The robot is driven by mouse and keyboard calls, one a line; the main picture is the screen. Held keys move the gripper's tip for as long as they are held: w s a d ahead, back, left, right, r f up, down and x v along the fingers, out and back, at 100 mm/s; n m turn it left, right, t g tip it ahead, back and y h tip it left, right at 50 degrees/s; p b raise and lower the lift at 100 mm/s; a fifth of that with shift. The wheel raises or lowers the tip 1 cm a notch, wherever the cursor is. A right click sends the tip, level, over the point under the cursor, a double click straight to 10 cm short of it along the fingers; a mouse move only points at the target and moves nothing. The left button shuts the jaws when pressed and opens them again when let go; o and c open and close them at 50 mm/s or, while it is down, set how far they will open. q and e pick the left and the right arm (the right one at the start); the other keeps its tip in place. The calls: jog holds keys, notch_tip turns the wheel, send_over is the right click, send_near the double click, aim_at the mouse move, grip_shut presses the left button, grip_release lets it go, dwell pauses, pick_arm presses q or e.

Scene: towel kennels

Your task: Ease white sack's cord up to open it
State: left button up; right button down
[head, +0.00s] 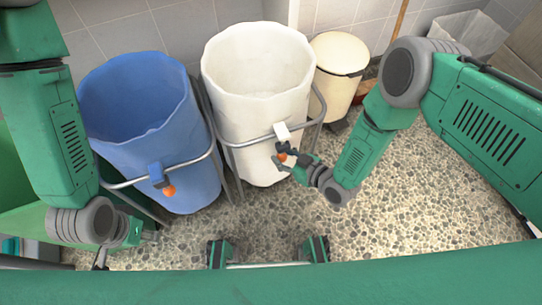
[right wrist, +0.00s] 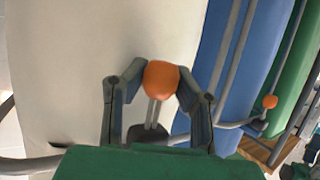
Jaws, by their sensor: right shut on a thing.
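The white sack (head: 256,105) stands in a grey metal frame, with its wide round mouth up and its inside visible. A small white block (head: 281,131) sits at the front rail. Below it is an orange ball (head: 282,157), which looks like the end of the cord. My right gripper (head: 285,163) is shut on this ball. In the right wrist view the orange ball (right wrist: 161,79) lies between the two fingertips, with a pale double cord (right wrist: 153,112) running down from it. My left gripper (head: 102,258) is low at the left, away from the white sack, and mostly hidden.
A blue sack (head: 140,110) in a similar frame stands left of the white sack, with its own orange ball (head: 169,190). A cream bin (head: 340,70) stands behind to the right. A green sack (head: 20,170) is partly seen at far left. Pebbled floor (head: 400,200) is clear at right.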

jog(key=r, duration=0.1)
jog(key=a+r+p, duration=0.1)
jog(key=r, duration=0.1)
jog(key=shift+w, duration=0.2)
jog(key=shift+d+r+p, duration=0.15)
jog(key=shift+r+p, duration=0.15)
jog(key=shift+r, duration=0.05)
jog(key=shift+d+f, duration=0.15)
jog(key=shift+d, duration=0.45)
pick_arm(q)
jog(key=r, duration=0.2)
jog(key=shift+w+d+r, duration=0.1)
jog(key=shift+d+r, duration=0.25)
jog(key=shift+d, duration=0.05)
